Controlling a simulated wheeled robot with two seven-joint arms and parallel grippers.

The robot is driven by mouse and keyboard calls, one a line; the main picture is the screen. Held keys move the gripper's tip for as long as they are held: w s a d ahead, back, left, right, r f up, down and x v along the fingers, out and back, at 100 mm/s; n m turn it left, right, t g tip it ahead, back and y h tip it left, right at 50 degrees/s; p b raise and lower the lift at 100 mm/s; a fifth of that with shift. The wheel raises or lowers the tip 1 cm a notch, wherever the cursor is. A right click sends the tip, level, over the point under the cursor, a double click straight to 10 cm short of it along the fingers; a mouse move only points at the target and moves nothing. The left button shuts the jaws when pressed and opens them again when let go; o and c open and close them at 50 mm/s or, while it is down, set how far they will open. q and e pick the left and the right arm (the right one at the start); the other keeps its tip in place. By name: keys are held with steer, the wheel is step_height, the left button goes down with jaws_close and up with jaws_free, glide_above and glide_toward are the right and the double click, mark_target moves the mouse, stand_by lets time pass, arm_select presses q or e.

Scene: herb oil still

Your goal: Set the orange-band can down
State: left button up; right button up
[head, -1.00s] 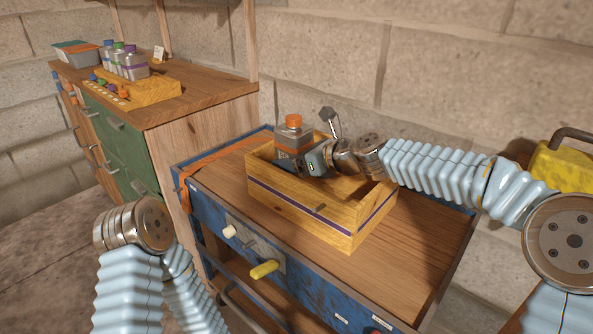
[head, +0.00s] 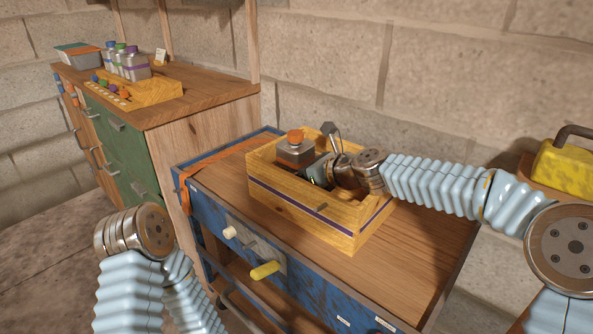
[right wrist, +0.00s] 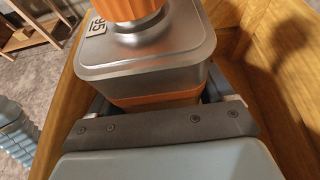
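The orange-band can (head: 296,152) is a grey metal can with an orange cap. It stands upright inside the wooden crate (head: 300,208), near its back-left end, with its top above the crate's rim. In the right wrist view the can (right wrist: 150,58) shows its cap, a small label marked 95 and its orange band. My right gripper (head: 311,168) reaches into the crate, its fingers on both sides of the can at the band. It appears shut on the can. The can's base is hidden, so I cannot tell whether it touches the crate floor. My left gripper is not in view.
The crate stands on a blue cart (head: 430,235) with a wooden top. An orange strap (head: 215,160) lies at its left. A workbench (head: 200,100) at the back left carries several cans and a wooden rack (head: 150,90). A yellow case (head: 565,165) is at right.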

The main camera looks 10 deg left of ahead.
steer(key=shift+o, duration=0.5)
steer(key=shift+s+f, duration=0.1)
steer(key=shift+f, duration=0.55)
steer(key=shift+r, duration=0.1)
steer(key=r+v, duration=0.1)
steer(key=v, duration=0.7)
steer(key=shift+w+a+r, duration=0.2)
steer(key=shift+r, duration=0.05)
